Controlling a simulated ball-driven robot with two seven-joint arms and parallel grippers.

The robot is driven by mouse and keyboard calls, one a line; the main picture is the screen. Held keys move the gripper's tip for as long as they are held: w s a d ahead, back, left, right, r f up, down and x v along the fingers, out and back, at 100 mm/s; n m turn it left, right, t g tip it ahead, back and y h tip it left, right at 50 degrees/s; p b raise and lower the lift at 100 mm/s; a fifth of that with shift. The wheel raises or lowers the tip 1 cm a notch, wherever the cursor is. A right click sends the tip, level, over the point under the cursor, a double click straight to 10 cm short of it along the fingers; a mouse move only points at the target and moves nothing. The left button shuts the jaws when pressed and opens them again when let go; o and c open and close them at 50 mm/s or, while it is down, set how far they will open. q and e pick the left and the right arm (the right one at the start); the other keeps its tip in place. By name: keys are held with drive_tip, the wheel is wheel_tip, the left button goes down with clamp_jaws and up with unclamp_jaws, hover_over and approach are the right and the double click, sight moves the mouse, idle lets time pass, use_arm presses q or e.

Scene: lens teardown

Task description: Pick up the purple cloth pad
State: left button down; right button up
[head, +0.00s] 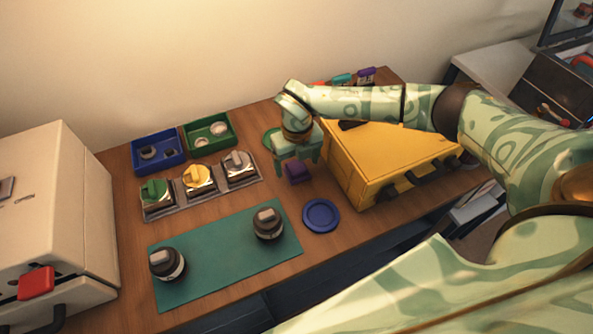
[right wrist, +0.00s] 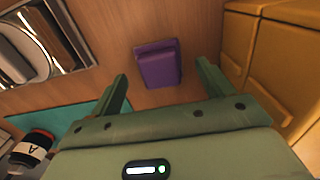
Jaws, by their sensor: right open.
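The purple cloth pad (head: 298,172) lies on the wooden table, between the row of silver-based parts and the yellow case. In the right wrist view the pad (right wrist: 158,64) lies ahead of the fingertips, roughly between their lines. My right gripper (head: 298,165) is above the pad, pointing down, with its fingers apart. In the right wrist view the right gripper (right wrist: 162,80) is open and empty, and the pad looks apart from both fingers. My left gripper is not in view.
A yellow case (head: 375,165) stands close right of the pad. A grey holder (head: 218,200) with several capped parts is to the left. A blue disc (head: 320,215) and a teal mat (head: 215,275) with two dark cylinders lie nearer. Blue (head: 174,164) and green (head: 229,138) trays are behind.

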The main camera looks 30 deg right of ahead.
wheel_tip(320, 180, down, 2)
drive_tip(key=shift+f, duration=0.1)
drive_tip(key=c, duration=1.1)
drive_tip(key=shift+o, duration=0.2)
drive_tip(key=shift+w+r, duration=0.1)
drive_tip(key=shift+r, duration=0.4)
wheel_tip(320, 180, up, 2)
drive_tip(key=shift+r+p, duration=0.25)
drive_tip(key=shift+p, duration=0.15)
drive_tip(key=s+a+r+p, duration=0.2)
drive_tip(key=s+a+r, duration=0.5)
drive_tip(key=s+r, duration=0.2)
drive_tip(key=s, duration=0.2)
drive_tip(key=shift+s+a+r+p, duration=0.3)
drive_tip(key=shift+s+a+p, duration=0.05)
drive_tip(key=shift+s+p, duration=0.05)
